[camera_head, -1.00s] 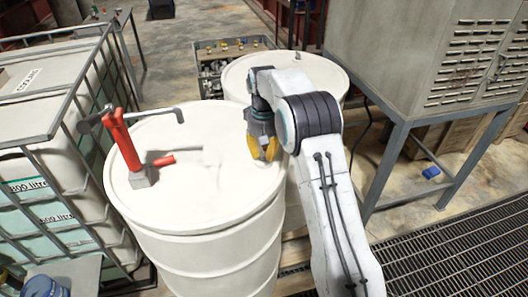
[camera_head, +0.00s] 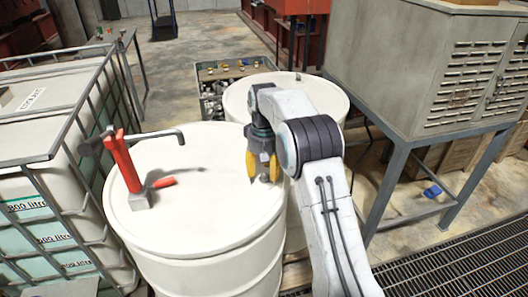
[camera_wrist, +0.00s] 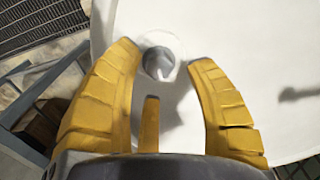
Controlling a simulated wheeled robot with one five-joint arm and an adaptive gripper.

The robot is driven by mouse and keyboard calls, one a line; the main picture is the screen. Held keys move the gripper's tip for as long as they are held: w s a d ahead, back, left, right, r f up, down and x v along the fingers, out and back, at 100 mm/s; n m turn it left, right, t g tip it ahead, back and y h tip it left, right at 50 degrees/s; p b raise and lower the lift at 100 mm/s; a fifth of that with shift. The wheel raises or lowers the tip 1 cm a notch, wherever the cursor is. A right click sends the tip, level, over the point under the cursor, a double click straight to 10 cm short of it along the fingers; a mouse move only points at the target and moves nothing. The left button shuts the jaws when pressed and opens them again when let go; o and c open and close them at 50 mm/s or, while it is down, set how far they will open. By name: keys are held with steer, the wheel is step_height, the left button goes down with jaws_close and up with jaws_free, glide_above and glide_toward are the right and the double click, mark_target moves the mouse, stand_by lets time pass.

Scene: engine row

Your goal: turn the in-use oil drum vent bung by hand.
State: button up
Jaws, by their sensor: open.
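The white oil drum (camera_head: 200,228) with the red hand pump (camera_head: 125,165) stands in front of me. The vent bung is a small grey round cap near the right side of its lid; it shows in the wrist view (camera_wrist: 158,63), beyond and between the fingertips. My gripper (camera_head: 263,180) points down over that part of the lid. Its yellow fingers are open, one on each side of the bung, and hold nothing. In the wrist view the fingers (camera_wrist: 161,68) look clear of the bung; I cannot tell their exact height.
A second white drum (camera_head: 318,92) stands close behind. A caged white tank (camera_head: 30,130) is at the left. A grey cabinet on a blue-grey frame (camera_head: 425,75) is at the right. A floor grating (camera_head: 450,255) lies at the lower right. The pump's spout (camera_head: 160,133) reaches over the lid.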

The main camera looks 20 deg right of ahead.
mark_target(264, 175)
step_height(264, 175, up, 10)
steer(key=shift+r, duration=0.2)
stand_by(0.3)
steer(key=shift+s+r, duration=0.1)
steer(key=shift+r, duration=0.05)
steer(key=s+r+t, duration=0.1)
steer(key=s+r, duration=0.3)
steer(key=s, duration=0.4)
steer(key=s+r+t, duration=0.2)
steer(key=s+r, duration=0.1)
steer(key=s, duration=0.5)
steer(key=s+f+t, duration=0.1)
steer(key=s+f, duration=0.3)
steer(key=s, duration=0.5)
steer(key=s+f+b, duration=0.1)
steer(key=s+f, duration=0.4)
steer(key=s, duration=0.4)
steer(key=shift+s+t+b, duration=0.3)
steer(key=shift+s+t, duration=0.1)
